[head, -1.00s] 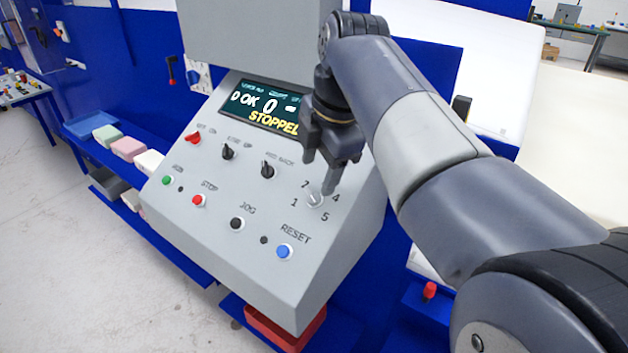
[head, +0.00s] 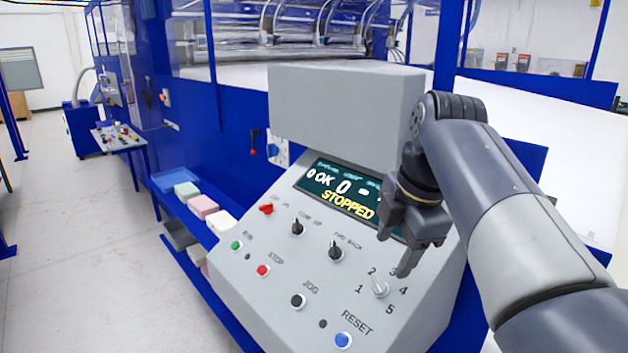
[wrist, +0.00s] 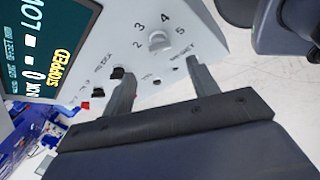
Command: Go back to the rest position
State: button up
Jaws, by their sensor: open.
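My gripper (head: 393,257) hangs in front of the sloped grey control panel (head: 240,283), close to a rotary selector knob (head: 380,287) marked with numbers. In the wrist view my gripper (wrist: 163,85) shows two fingers spread apart with nothing between them. The selector knob (wrist: 159,42) lies beyond the fingertips and appears apart from them. The panel's display (head: 338,188) reads STOPPED, and my gripper and arm cover its right part in the head view.
Below the display are black knobs (head: 336,249), a red stop button (head: 263,270), a green button (head: 237,245) and a blue reset button (head: 343,340). Foam blocks (head: 203,206) lie on a blue shelf at left. Grey floor (head: 75,240) is open at far left.

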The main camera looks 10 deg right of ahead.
aim_at(378, 282)
jog(key=x, duration=0.8)
jog(key=shift+f, duration=0.35)
jog(key=shift+w+a+r+n+g+p, duration=0.1)
jog(key=shift+r+n+g+p, duration=0.25)
jog(key=shift+n+p, duration=0.15)
jog(key=shift+f+n+g+p, duration=0.15)
jog(key=shift+n+g+p, duration=0.3)
jog(key=shift+n, duration=0.45)
